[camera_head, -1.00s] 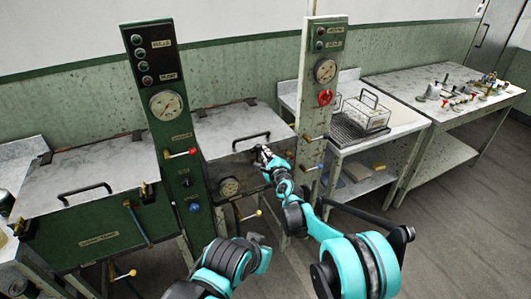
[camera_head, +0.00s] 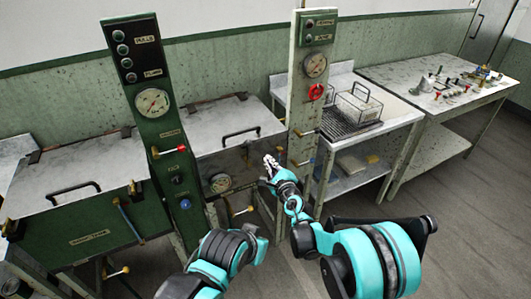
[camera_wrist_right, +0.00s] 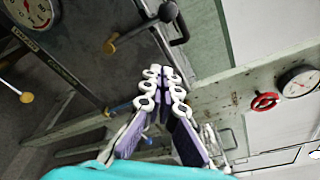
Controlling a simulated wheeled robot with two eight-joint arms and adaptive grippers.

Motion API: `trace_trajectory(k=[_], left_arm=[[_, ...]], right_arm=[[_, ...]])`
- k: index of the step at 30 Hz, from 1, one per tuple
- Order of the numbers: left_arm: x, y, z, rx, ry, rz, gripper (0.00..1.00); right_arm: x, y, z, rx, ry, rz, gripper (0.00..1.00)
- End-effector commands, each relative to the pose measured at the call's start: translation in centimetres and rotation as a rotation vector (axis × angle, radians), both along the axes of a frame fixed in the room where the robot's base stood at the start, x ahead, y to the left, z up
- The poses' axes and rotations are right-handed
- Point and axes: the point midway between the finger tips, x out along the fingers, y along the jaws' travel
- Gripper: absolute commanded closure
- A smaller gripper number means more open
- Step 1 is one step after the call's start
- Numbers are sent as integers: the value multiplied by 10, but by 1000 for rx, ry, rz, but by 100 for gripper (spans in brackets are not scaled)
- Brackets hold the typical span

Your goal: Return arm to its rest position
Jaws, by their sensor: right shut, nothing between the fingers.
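My right arm reaches in from the lower right. My right gripper (camera_head: 271,163) is shut and empty in front of the right basin, just left of the pale control column (camera_head: 300,150). In the right wrist view its fingers (camera_wrist_right: 165,75) come together with nothing between them. The left arm's dark and teal links (camera_head: 228,262) show at the bottom centre; the left gripper is out of view.
Two lidded basins stand at left (camera_head: 68,160) and centre (camera_head: 225,137), with a green control column (camera_head: 150,130) between them. A side table (camera_head: 400,112) holds a wire basket (camera_head: 358,103). A workbench (camera_head: 395,75) carries small parts. The right floor is clear.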

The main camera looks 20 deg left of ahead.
Motion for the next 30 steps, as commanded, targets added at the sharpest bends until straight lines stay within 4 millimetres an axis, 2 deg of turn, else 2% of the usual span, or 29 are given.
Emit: trace_trajectory(k=[6,19,22,26,29,30], left_arm=[[0,0,3,0,0,0,100],[0,0,2,0,0,0,100],[0,0,2,0,0,0,100],[0,0,2,0,0,0,100],[0,0,2,0,0,0,100],[0,0,2,0,0,0,100]], right_arm=[[-9,-8,1,0,0,0,100],[-9,-8,1,1,1,0,100],[-7,-15,9,35,17,-18,100],[4,-51,49,229,112,-112,100],[14,-106,97,509,240,-242,100],[16,-133,115,641,296,-300,100]])
